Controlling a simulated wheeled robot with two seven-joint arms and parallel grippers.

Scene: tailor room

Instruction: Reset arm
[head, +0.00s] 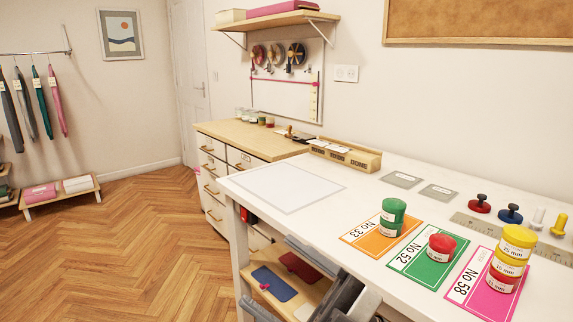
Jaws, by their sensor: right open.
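My right gripper (266,269) is at the bottom centre, beside the white table's front edge. Its two grey fingers are spread wide and point left, with nothing between them. Its dark body shows at the lower right of the fingers, partly cut off by the picture's bottom edge. My left gripper is not in view. On the white table (372,187), green containers (391,217) are stacked on the orange No 33 card (362,238). A red container (441,247) stands on the green No 52 card (408,258). A yellow-and-red stack (510,259) stands on the pink No 58 card (468,289).
A lower shelf with a blue piece (274,283) and a dark red piece (299,266) lies behind the gripper. A wooden box (345,155), grey cards (401,180) and knobbed weights (510,214) are farther back on the table. The wooden floor (140,240) at left is clear.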

